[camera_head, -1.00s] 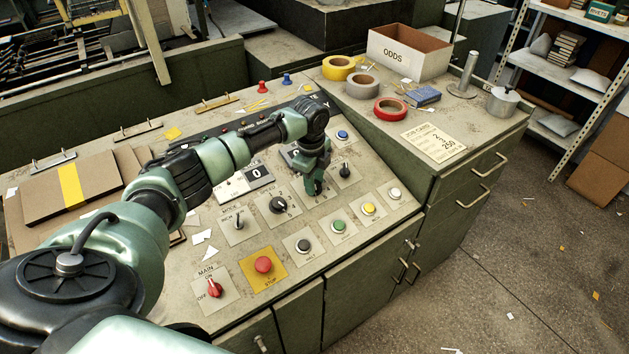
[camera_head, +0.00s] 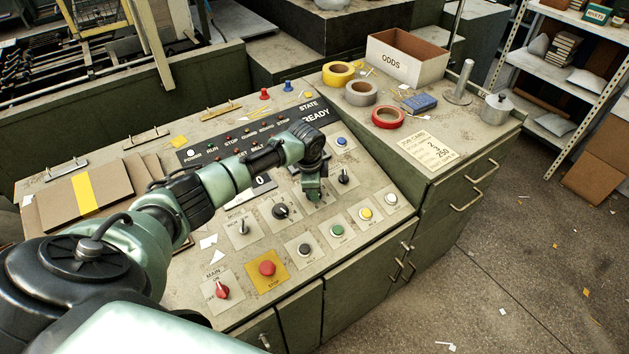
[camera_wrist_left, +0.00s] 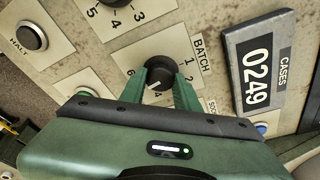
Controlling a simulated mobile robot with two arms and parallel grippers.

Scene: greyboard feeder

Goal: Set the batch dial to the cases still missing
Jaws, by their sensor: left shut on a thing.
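The black batch dial (camera_wrist_left: 160,72) sits on a pale plate marked BATCH, with 1, 2, 4 and 6 readable around it. Its white mark shows at the lower side, near the 4; the exact setting is hard to tell. My left gripper (camera_wrist_left: 158,82) is shut on the dial, a green finger at each side. In the head view, my left gripper (camera_head: 312,192) points down at the panel and hides the dial. The cases counter (camera_wrist_left: 257,71) reads 0249. The job card (camera_head: 429,150) shows 250 among its lines. My right gripper is out of view.
Close around stand the speed dial (camera_head: 280,211), another black dial (camera_head: 343,176) and the green button (camera_head: 337,230). The red stop button (camera_head: 267,268) and main switch (camera_head: 222,290) are nearer. The state display (camera_head: 317,117) reads READY. Tape rolls and the ODDS box (camera_head: 400,68) stand behind.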

